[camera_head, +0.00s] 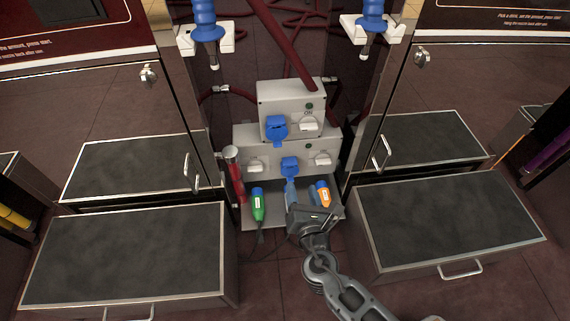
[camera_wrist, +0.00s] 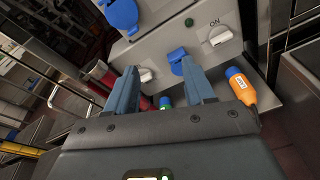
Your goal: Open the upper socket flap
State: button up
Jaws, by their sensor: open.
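The upper grey box carries a blue socket flap (camera_head: 277,127), which also shows at the top of the wrist view (camera_wrist: 122,13). The flap appears to lie down over its socket. A second blue flap (camera_head: 290,164) is on the lower grey box, and it also shows in the wrist view (camera_wrist: 177,58). My gripper (camera_head: 291,186) is in front of the lower box, below both flaps. In the wrist view its two blue-grey fingers (camera_wrist: 159,68) are spread apart with nothing between them. The right fingertip overlaps the bottom of the lower flap in that view; contact cannot be told.
A white switch (camera_head: 308,124) marked ON sits right of the upper flap. A green plug (camera_head: 257,205) and an orange plug (camera_head: 322,194) lie on the shelf below. A red cylinder (camera_head: 235,178) stands left.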

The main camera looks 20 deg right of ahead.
aim_at(278, 146)
jog(key=w+n+b, duration=0.1)
jog(key=w, duration=0.4)
jog(key=w+n+t+b, duration=0.1)
jog(key=w+b, duration=0.1)
jog(key=w, duration=0.3)
jog(key=w+n+t+h+b, duration=0.1)
jog(key=w+n, duration=0.1)
jog(key=w, duration=0.2)
jog(key=shift+w+d+r, duration=0.1)
jog(key=shift+w+r, duration=0.25)
jog(key=shift+w, duration=0.05)
grip_shut()
